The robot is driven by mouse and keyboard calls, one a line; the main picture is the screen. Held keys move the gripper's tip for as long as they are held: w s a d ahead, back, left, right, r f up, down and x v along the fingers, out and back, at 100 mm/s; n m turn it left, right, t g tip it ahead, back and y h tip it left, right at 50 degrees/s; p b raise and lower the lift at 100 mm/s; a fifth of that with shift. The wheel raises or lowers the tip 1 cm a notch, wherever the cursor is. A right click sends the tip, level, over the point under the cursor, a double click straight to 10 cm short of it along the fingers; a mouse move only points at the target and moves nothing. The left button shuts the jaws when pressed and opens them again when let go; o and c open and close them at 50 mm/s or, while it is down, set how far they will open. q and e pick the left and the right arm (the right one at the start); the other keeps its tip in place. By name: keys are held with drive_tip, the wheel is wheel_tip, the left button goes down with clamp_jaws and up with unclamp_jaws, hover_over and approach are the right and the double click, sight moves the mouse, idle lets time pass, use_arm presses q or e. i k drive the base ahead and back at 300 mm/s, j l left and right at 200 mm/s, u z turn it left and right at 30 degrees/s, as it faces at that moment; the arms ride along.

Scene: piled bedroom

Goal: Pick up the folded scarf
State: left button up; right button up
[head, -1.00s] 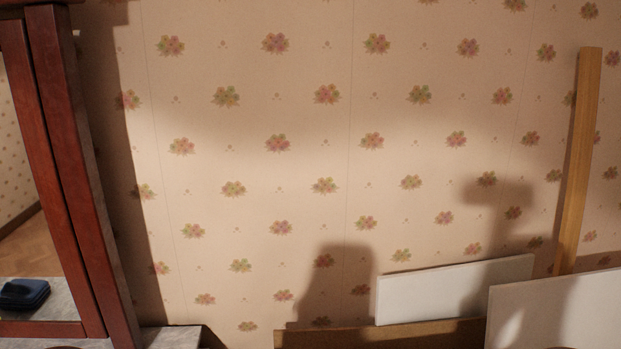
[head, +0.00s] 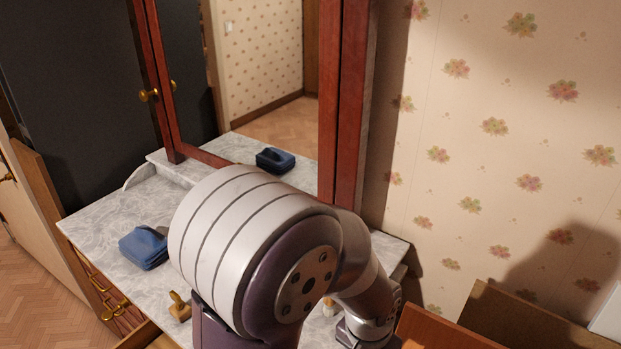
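The folded scarf appears to be the blue folded bundle (head: 143,248) on the left part of the grey marble dresser top (head: 95,222). Its reflection shows in the dresser mirror (head: 255,120). The arm's far end runs down to the lower right. No gripper fingers show, and nothing is seen touching the bundle.
A small wooden object (head: 179,309) stands on the dresser near my arm. A drawer edge (head: 150,337) juts out at the bottom. Brown boards (head: 520,318) lean by the wall at right. A dark panel (head: 70,90) stands at left. Wooden floor shows at lower left.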

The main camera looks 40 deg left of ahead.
sight(146, 247)
drive_tip(key=u, duration=2.55)
drive_tip(key=k+u, duration=0.35)
drive_tip(key=k+j+u, duration=0.15)
drive_tip(key=k+u, duration=0.2)
drive_tip(key=i+j+u, duration=0.15)
drive_tip(key=i+j, duration=0.2)
drive_tip(key=i, duration=0.15)
drive_tip(key=i+j+u, duration=0.2)
drive_tip(key=i, duration=0.3)
drive_tip(key=i+j+u, duration=0.15)
drive_tip(key=i, duration=0.4)
drive_tip(key=i+z, duration=0.2)
drive_tip(key=i, duration=0.4)
drive_tip(key=i+z, duration=0.25)
drive_tip(key=i, duration=0.4)
drive_tip(key=i+j+z, duration=0.2)
drive_tip(key=i, duration=0.4)
drive_tip(key=i+l+z, duration=0.15)
drive_tip(key=i+z, duration=0.25)
drive_tip(key=i+l+z, duration=0.1)
drive_tip(key=z, duration=0.35)
drive_tip(key=i+j+z, duration=0.1)
drive_tip(key=i+z, duration=0.3)
drive_tip(key=i+j+z, duration=0.2)
drive_tip(key=z, duration=0.25)
drive_tip(key=i+j+z, duration=0.4)
drive_tip(key=i+z, duration=0.15)
drive_tip(key=z, duration=2.6)
